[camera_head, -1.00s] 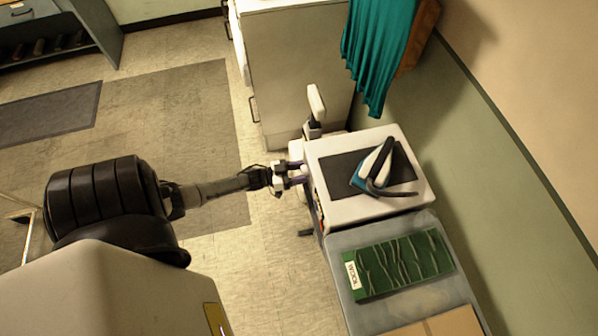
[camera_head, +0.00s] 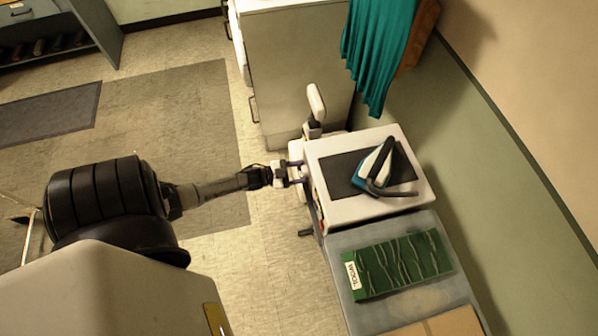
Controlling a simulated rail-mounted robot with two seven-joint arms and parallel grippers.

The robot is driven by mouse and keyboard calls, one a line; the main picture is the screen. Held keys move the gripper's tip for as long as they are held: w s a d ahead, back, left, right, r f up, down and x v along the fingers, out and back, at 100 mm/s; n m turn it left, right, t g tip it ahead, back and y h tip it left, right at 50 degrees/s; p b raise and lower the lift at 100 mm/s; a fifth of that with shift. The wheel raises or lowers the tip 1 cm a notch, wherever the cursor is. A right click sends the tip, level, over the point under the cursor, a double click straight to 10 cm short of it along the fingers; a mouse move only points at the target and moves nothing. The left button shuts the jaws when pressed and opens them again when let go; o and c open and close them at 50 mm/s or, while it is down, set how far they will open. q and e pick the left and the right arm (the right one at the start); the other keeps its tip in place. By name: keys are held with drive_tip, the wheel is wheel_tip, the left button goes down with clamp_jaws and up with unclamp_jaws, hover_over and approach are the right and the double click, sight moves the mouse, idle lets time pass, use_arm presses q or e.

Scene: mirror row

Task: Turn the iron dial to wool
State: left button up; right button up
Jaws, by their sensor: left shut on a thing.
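The iron (camera_head: 374,172), teal and white with a dark handle, rests on the dark pad (camera_head: 347,180) on top of a white unit (camera_head: 412,203). The iron's dial cannot be made out. My left gripper (camera_head: 297,172) is at the left side of the white unit, below the level of its top. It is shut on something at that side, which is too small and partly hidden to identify. My right gripper is not in view.
A grey surface (camera_head: 345,237) in front of the unit holds a green labelled board (camera_head: 398,264) and a tan board (camera_head: 455,323). A white cabinet (camera_head: 293,75) and a teal cloth (camera_head: 376,50) stand behind. The floor at left is open.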

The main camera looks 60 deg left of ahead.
use_arm(q)
drive_tip(key=shift+m, duration=2.2)
drive_tip(key=o, duration=0.9)
drive_tip(key=shift+s, duration=0.15)
drive_tip(key=b+v, duration=0.2)
drive_tip(key=v, duration=1.1)
drive_tip(key=shift+s+r+b, duration=0.25)
drive_tip(key=shift+s+b, duration=0.05)
drive_tip(key=shift+b, duration=0.05)
